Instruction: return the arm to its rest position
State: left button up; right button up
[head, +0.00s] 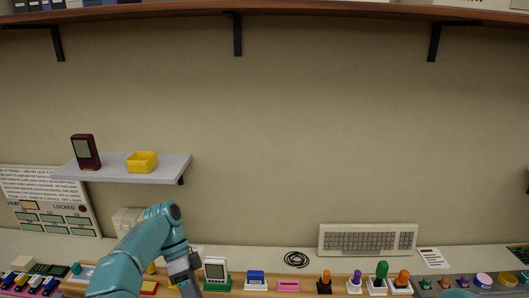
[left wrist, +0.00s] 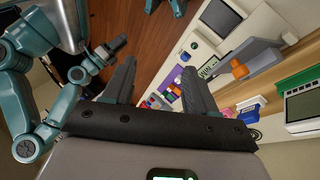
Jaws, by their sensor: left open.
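My left arm (head: 150,247) comes in from the lower left of the head view and bends down at the elbow. My left gripper (head: 190,284) hangs beside the left side of a grey-and-white handheld (head: 215,271) on a green stand; its tips are cut off by the picture's bottom edge. In the left wrist view my left gripper (left wrist: 158,85) is open, its two dark fingers apart with nothing held between them. Another teal arm of mine shows at the left of that view, with a dark end (left wrist: 112,46) too small to read.
A grey wall shelf (head: 130,178) holds a dark red handheld (head: 85,152) and a yellow bin (head: 142,161). Small stands with colored knobs line the front. The wall space at centre is clear.

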pick_arm(q)
jog(key=s+d+f+n+t, duration=0.2)
jog(key=s+f+n, duration=0.25)
jog(key=f, duration=0.65)
jog(key=s+d+f+n+t, duration=0.15)
jog(key=s+f+n, duration=0.3)
jog(key=f, duration=0.65)
jog(key=s+d+f+n+t, duration=0.1)
jog(key=s+n, duration=0.3)
jog(key=s, duration=0.5)
jog(key=s+d+f+n+t, duration=0.15)
jog(key=s+n, duration=0.25)
jog(key=s, duration=0.4)
notch_tip(320, 180, down, 10)
jog(key=b, duration=1)
jog(key=shift+s+a, duration=0.25)
pick_arm(e)
notch_tip(320, 180, down, 10)
jog(key=shift+s+d, duration=0.15)
jog(key=shift+s, duration=0.1)
pick_arm(q)
jog(key=shift+w, duration=0.1)
pick_arm(e)
jog(key=shift+w+f, duration=0.1)
pick_arm(q)
jog(key=shift+r, duration=0.1)
